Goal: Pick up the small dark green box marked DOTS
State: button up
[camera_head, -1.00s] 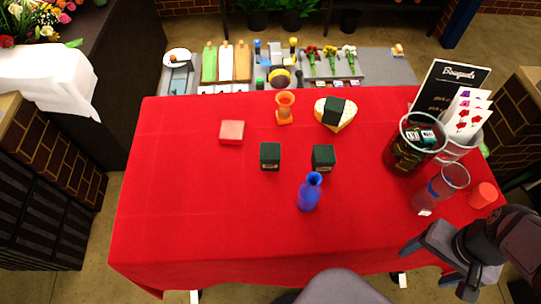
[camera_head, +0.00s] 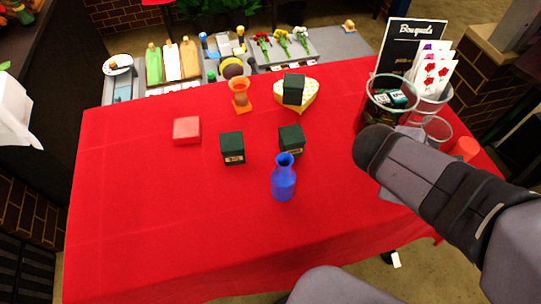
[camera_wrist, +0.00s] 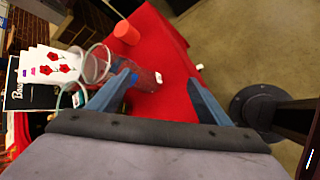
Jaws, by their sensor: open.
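Several small dark green boxes are in the head view. One (camera_head: 232,147) stands left of the blue vase, one (camera_head: 291,140) stands just behind the vase, and one (camera_head: 294,89) sits on the heart-shaped box. Small dark boxes (camera_head: 390,97) also lie in a clear round container at the right. The label lettering is too small to read, so I cannot tell which is marked DOTS. My gripper (camera_wrist: 156,95) is open in the wrist view, with nothing between its fingers, above the table's right side. My arm mostly hides it in the head view.
The blue vase (camera_head: 283,180), orange vase (camera_head: 240,97), pink box (camera_head: 187,130) and yellow heart-shaped box (camera_head: 309,94) stand on the red table (camera_head: 150,220). A black sign (camera_head: 405,50) and a red cup (camera_head: 465,148) are at the right. The left front table is clear.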

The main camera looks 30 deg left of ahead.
jog(key=w+a+r+n+t+y+b, duration=0.1)
jog(key=a+n+t+y+b, duration=0.55)
jog(key=a+n, duration=1.15)
jog(key=s+a+r+n+y+b, duration=0.1)
jog(key=s+a+n+y+b, duration=0.3)
jog(key=s+a, duration=0.5)
jog(key=s+a+r+n+y+b, duration=0.1)
jog(key=s+a+n+y, duration=0.4)
jog(key=a, duration=0.7)
jog(key=m+y, duration=0.1)
send_near(232, 144)
jog(key=shift+t, duration=0.25)
jog(key=w+a+f, duration=0.1)
jog(key=w+a, duration=0.1)
jog(key=shift+w+a+f, duration=0.2)
jog(key=shift+a+f, duration=0.2)
jog(key=shift+p+x, duration=0.45)
jog(key=shift+x, duration=0.65)
jog(key=shift+w+a+r+m+p, duration=0.2)
jog(key=shift+w+m+p, duration=0.15)
jog(key=shift+w, duration=0.1)
jog(key=shift+p+x, duration=0.75)
jog(key=shift+x, duration=1.35)
jog(key=shift+f, duration=0.15)
